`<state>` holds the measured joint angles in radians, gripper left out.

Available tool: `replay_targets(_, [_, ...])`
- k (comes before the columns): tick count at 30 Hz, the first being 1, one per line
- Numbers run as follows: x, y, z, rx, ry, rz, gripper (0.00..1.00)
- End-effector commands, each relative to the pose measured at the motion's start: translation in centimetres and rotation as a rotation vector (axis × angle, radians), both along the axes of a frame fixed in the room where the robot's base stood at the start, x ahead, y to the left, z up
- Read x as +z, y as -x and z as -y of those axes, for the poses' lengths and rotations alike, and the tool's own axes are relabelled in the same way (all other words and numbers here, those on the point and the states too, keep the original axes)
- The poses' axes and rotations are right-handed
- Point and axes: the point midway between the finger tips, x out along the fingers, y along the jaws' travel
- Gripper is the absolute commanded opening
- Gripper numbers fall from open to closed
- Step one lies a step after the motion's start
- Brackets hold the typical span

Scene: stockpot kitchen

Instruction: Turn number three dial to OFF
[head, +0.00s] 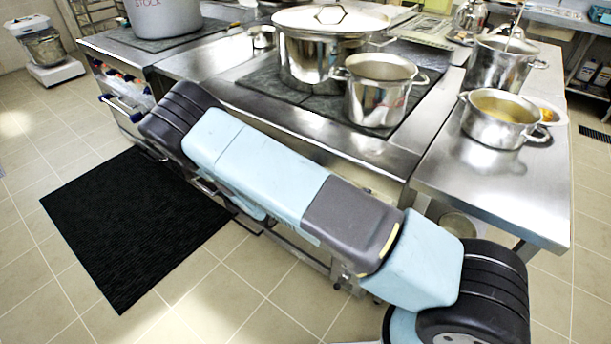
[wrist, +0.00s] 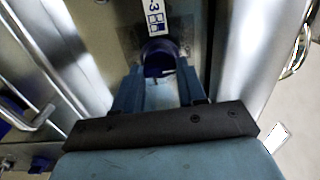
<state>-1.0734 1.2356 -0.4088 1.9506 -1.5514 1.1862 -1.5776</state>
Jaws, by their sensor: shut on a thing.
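In the wrist view, a dark blue dial (wrist: 158,56) sits on the steel front panel, below a white label (wrist: 154,14) marked 3 with a small burner diagram. My gripper (wrist: 158,78) has one blue finger on each side of the dial and is shut on it. The fingers cover part of the dial's sides, and its pointer position is too dark to read. In the head view, my arm crosses in front of the stove (head: 235,95), and the gripper and the dial are hidden.
A steel handle (wrist: 42,118) is left of my gripper in the wrist view. On the counter stand a large lidded pot (head: 305,65), a smaller pot (head: 378,104) and a pan of yellow liquid (head: 490,128). A black mat (head: 125,230) lies on open tiled floor.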

Motion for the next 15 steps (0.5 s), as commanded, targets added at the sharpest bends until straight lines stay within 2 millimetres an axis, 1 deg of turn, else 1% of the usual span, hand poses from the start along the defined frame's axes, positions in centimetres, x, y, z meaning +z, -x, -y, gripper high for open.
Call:
replay_targets(1, [-0.31,0.04,-0.08,0.003,-0.002,-0.007,0.42])
replay_targets(6, [-0.2,0.02,-0.05,0.002,-0.002,-0.005,0.58])
replay_targets(9, [-0.15,0.02,-0.05,0.002,-0.001,-0.003,0.66])
replay_targets(15, [-0.09,0.03,-0.06,0.001,-0.001,-0.002,0.66])
